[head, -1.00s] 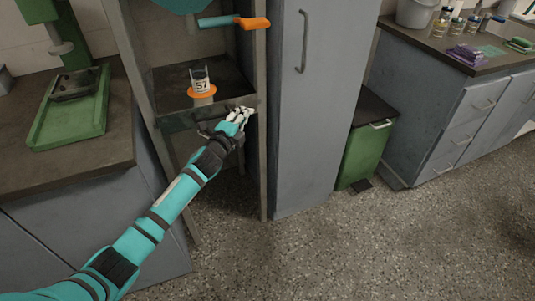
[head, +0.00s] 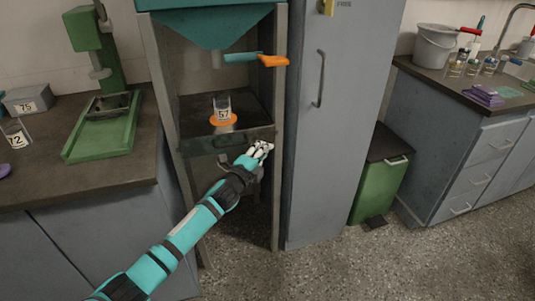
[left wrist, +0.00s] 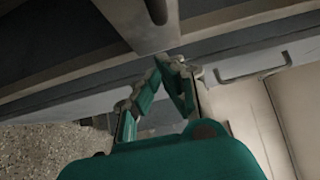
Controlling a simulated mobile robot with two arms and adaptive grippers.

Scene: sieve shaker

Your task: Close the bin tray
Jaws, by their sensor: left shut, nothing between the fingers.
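The bin tray (head: 203,145) is the dark, shallow tray low in the grey frame under the teal hopper. Its front face and handle look towards me, and it appears to sit close to the frame's front. A clear container labelled 57 (head: 222,104) stands on an orange disc (head: 223,120) over the tray. My left gripper (head: 262,149) is shut and empty at the right end of the tray's front, by the right post. Contact there cannot be told. In the left wrist view its fingertips (left wrist: 170,62) meet just below a metal post. My right gripper is out of view.
A teal lever with an orange grip (head: 272,61) sticks out above the tray. A tall grey cabinet (head: 335,130) stands close on the right, then a green pedal bin (head: 378,190). A counter with a green press (head: 103,138) is on the left. The floor in front is clear.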

